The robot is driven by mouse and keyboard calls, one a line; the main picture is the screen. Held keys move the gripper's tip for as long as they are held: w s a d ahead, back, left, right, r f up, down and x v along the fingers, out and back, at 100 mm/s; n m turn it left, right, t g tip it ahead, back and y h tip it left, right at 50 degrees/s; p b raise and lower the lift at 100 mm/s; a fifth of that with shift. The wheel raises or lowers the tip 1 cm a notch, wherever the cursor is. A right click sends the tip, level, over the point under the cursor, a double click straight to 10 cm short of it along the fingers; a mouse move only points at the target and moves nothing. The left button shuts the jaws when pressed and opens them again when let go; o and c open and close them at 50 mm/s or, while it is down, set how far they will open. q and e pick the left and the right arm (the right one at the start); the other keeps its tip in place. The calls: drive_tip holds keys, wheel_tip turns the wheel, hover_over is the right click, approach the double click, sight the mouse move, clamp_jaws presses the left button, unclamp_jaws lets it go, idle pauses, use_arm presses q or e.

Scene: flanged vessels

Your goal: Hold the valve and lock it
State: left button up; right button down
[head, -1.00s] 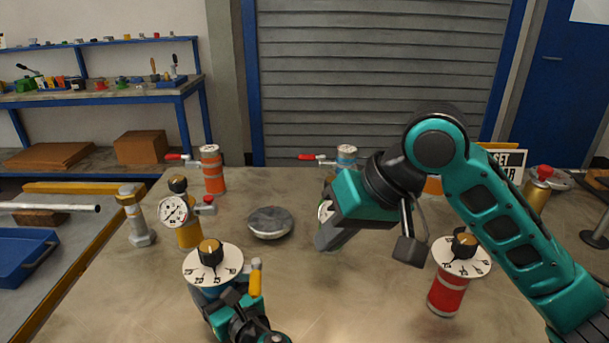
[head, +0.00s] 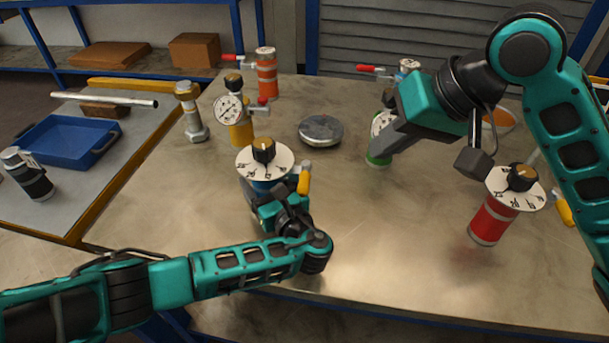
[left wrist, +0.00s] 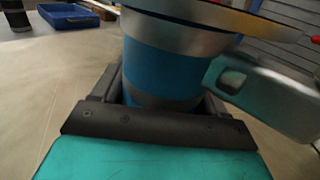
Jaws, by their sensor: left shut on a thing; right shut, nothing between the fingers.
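A blue valve (head: 268,187) carries a white dial plate (head: 245,158) with a black, gold-capped knob (head: 263,150) on top. A yellow handle (head: 304,180) stands at its right side. My left gripper (head: 272,200) is shut on the blue body below the dial; in the left wrist view its jaws (left wrist: 160,98) flank the blue and grey body (left wrist: 150,60). My right gripper (head: 374,150) is shut and empty, right of and behind the blue valve. It partly hides a green gauge vessel (head: 377,160); contact cannot be told.
A red valve (head: 490,222) with a similar dial stands at the right. A yellow gauge vessel (head: 240,132), a grey bolt-like post (head: 191,110) and a round metal lid (head: 321,130) stand behind. An orange vessel (head: 267,75) is farther back. The front middle of the table is clear.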

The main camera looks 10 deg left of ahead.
idle(0.3)
use_arm(q)
drive_tip(key=o, duration=1.7)
drive_tip(key=shift+s, duration=0.1)
drive_tip(key=v, duration=1.2)
